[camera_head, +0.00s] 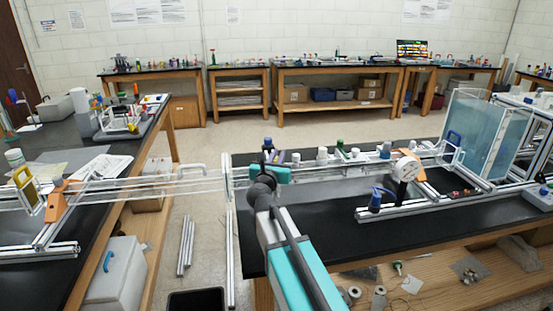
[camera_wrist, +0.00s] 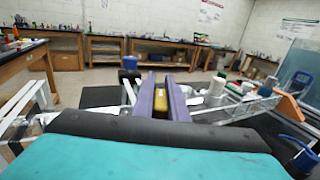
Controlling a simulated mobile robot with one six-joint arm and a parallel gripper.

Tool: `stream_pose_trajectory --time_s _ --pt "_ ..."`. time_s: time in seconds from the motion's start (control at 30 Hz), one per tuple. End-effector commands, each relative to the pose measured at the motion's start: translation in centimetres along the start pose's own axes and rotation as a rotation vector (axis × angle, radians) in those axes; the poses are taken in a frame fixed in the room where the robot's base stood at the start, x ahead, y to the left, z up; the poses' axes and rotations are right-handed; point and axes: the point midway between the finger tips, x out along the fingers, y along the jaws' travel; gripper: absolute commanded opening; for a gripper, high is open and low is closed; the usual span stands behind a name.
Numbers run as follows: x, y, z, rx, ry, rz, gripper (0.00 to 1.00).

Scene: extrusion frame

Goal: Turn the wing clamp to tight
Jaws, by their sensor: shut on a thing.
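My gripper (camera_head: 288,157) is at the near left end of the frame on the right-hand bench. In the wrist view its two purple fingers (camera_wrist: 163,98) are shut on a small yellow piece, which I take to be the wing clamp (camera_wrist: 160,104). Only part of this piece shows between the fingers, so its turn angle cannot be told. In the head view my arm and gripper hide it.
A blue handle (camera_head: 376,198) stands on the near rail, beside a round dial gauge (camera_head: 407,168). White and green bottles (camera_head: 340,150) line the frame behind my gripper. A clear water tank (camera_head: 486,137) stands at the right. The black bench top before the rail is mostly bare.

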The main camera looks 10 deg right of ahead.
Motion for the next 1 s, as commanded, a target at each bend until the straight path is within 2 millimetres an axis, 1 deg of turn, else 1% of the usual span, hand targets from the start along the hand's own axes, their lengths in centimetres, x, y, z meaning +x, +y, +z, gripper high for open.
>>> stream_pose_trajectory --time_s 0.03,0.37,0.87,0.9,0.97,1.0 --pt "0.03 0.18 -0.25 0.001 0.001 -0.018 0.0" --pt "-0.05 -0.34 -0.14 0.001 0.001 -0.116 0.0" --pt "-0.13 -0.38 -0.07 0.001 0.001 -0.13 0.0" --pt "-0.13 -0.38 -0.07 0.001 0.001 -0.13 0.19" --pt "-0.11 -0.39 -0.06 0.001 0.001 -0.13 0.29" --pt "-0.11 -0.39 -0.06 0.001 0.001 -0.13 0.31"
